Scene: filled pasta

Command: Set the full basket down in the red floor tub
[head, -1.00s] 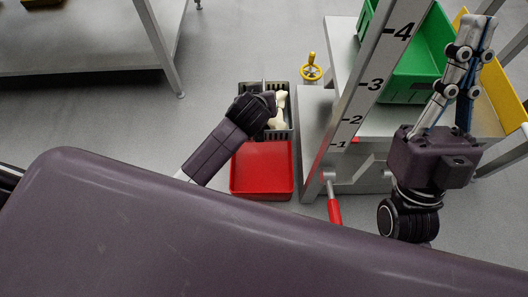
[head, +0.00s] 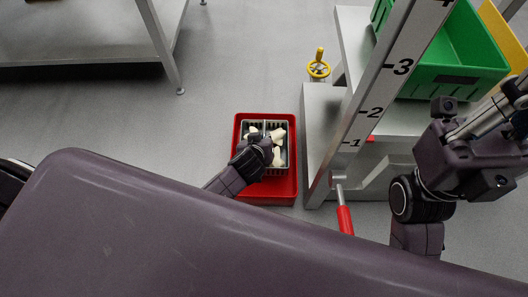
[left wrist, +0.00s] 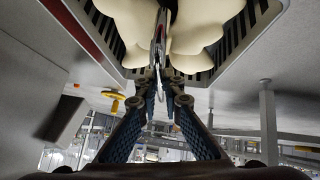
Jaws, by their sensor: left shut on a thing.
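The grey slotted basket (head: 288,162) holds several pale filled pasta pieces (head: 278,136). In the head view it lies within the outline of the red floor tub (head: 280,190), towards its far end. I cannot tell whether it rests on the tub's bottom. My left gripper (left wrist: 159,76) is shut on the basket's thin metal handle (left wrist: 160,38), with pasta on both sides; the basket also shows in the left wrist view (left wrist: 232,42). My left wrist hides part of basket and tub in the head view. My right gripper (head: 504,112) is at the right edge, partly cut off.
A grey stand with a numbered scale (head: 372,112) and red-handled lever (head: 345,218) stands close right of the tub. A yellow handwheel (head: 318,68) is behind it. A green bin (head: 455,65) sits on a table at right. Floor to the tub's left is clear.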

